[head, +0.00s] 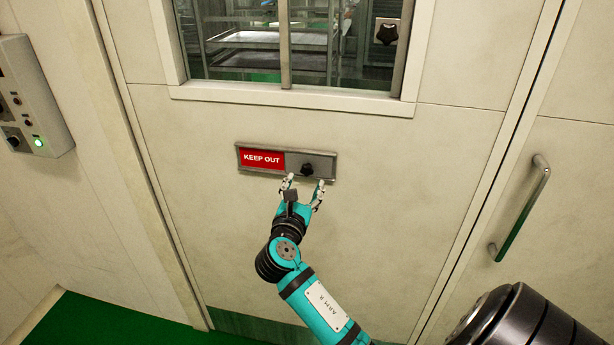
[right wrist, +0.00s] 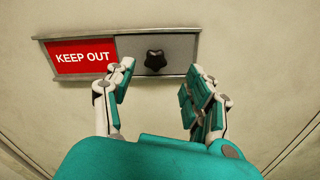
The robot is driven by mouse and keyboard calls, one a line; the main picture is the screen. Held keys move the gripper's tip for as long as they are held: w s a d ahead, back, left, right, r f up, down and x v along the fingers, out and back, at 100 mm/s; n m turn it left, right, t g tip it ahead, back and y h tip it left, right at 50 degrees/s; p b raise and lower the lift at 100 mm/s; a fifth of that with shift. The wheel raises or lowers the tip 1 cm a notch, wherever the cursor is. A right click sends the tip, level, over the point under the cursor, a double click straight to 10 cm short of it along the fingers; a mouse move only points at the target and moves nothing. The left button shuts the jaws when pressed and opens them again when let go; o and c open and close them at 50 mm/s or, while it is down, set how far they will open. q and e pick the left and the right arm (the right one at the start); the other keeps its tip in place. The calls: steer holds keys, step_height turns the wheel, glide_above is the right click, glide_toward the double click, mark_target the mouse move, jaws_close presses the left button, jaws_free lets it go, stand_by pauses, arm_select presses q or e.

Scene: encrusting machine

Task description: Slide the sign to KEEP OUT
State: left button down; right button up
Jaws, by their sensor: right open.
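The sliding sign (head: 286,162) is mounted on the door below its window. Its red KEEP OUT panel (head: 262,159) shows on the left, and a grey slider plate (head: 323,167) with a black knob (head: 307,170) covers the right part. In the right wrist view the knob (right wrist: 155,60) sits ahead of my right gripper (right wrist: 152,88), between the directions of its two fingers. My right gripper (head: 303,188) is open and empty just below the sign, its fingertips close to the frame's lower edge; contact cannot be told. My left gripper is not in view.
A control box (head: 30,95) with a green light is on the left wall. A door handle (head: 520,208) is on the right panel. The window (head: 290,45) is above the sign. The door surface around the sign is clear.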

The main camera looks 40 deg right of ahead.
steer(key=v, duration=0.6)
stand_by(0.4)
